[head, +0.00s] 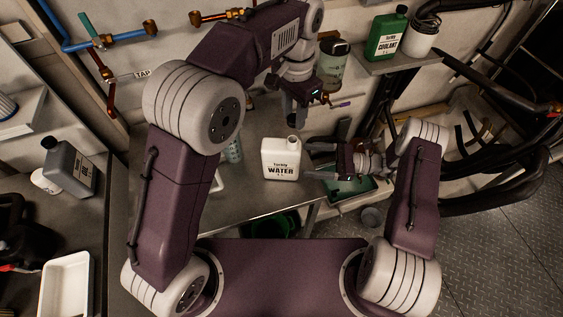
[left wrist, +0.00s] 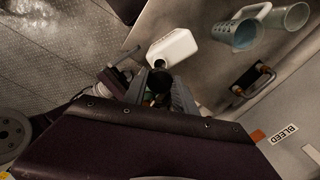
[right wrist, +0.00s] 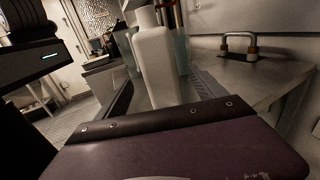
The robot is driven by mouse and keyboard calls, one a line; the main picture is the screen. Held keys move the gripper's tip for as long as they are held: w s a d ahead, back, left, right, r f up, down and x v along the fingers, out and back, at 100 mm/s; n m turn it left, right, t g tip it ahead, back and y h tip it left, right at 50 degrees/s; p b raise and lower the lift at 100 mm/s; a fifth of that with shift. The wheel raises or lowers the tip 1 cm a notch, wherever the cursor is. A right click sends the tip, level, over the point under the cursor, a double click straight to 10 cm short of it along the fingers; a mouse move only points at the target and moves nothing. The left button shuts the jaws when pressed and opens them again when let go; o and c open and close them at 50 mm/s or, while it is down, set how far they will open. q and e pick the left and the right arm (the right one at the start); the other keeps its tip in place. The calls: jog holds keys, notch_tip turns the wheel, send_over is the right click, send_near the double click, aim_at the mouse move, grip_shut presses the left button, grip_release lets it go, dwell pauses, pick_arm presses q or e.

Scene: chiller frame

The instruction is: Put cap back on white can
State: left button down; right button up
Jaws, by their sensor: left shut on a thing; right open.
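The white can (head: 281,161), labelled WATER, stands upright on the metal bench, and its neck shows no cap. It also shows in the left wrist view (left wrist: 174,47) and the right wrist view (right wrist: 156,68). My left gripper (head: 297,120) is above the can, shut on a small dark round thing (left wrist: 159,82) that looks like the cap; the fingers partly hide it. My right gripper (head: 312,160) is open at the can's right side, its fingers pointing at it. In the right wrist view the can stands between the finger lines; I cannot tell if they touch it.
A clear bluish measuring beaker (head: 234,150) stands left of the can, partly behind my left arm. A green coolant can (head: 386,37) stands on the shelf at the back right. A grey jug (head: 68,167) is on the left counter. The bench's front edge is close to the can.

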aim_at(284, 158)
jog(key=a, duration=0.9)
jog(key=shift+w, duration=0.35)
grip_shut()
pick_arm(q)
jog(key=shift+f, duration=2.5)
jog(key=shift+f, duration=0.1)
jog(key=shift+f, duration=0.75)
jog(key=shift+f, duration=0.6)
